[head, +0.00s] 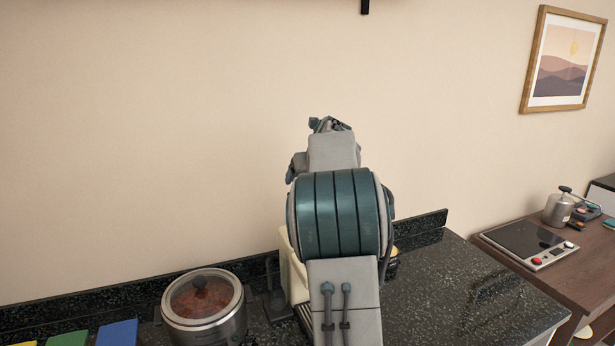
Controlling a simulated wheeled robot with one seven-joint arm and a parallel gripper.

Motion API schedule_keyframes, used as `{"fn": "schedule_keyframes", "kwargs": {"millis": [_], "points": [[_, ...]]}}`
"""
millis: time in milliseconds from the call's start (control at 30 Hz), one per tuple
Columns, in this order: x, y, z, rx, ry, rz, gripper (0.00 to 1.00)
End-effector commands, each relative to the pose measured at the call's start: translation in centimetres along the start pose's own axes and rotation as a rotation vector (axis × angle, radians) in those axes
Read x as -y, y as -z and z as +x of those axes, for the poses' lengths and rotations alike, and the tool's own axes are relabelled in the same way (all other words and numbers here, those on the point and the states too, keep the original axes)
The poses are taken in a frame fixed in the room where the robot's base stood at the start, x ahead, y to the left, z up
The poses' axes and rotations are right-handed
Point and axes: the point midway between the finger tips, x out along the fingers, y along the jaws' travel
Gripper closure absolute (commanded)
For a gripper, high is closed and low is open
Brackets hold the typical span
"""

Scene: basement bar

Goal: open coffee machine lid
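A cream-coloured appliance (291,268) stands on the dark counter against the wall, mostly hidden behind my arm. It may be the coffee machine; a dark slotted part shows at its lower front. Its lid cannot be made out. My arm rises through the middle of the head view and blocks the space behind it. The end of my arm, with my gripper (328,124), shows as a small dark shape at the top, in front of the bare wall and higher in the picture than the appliance. Its fingers cannot be made out, nor whether it touches anything.
A pot with a glass lid (204,309) stands left of the appliance. Blue (117,333), green and yellow items lie at the lower left. The black speckled counter (480,300) is clear on the right. A wooden table (560,270) beyond holds a cooktop (525,241) and a metal pot.

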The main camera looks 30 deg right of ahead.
Motion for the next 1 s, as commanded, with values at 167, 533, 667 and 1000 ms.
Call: {"fn": "schedule_keyframes", "kwargs": {"millis": [167, 533, 667, 1000], "points": [[-0.1, 0.2, 0.2, -0.006, -0.004, 0.001, 0.59], [-0.1, 0.1, 0.1, -0.003, -0.003, 0.001, 0.00], [-0.1, 0.1, -0.6, 0.000, -0.002, 0.000, 0.00], [-0.1, 0.1, -7.4, 0.002, -0.003, -0.002, 0.00]]}}
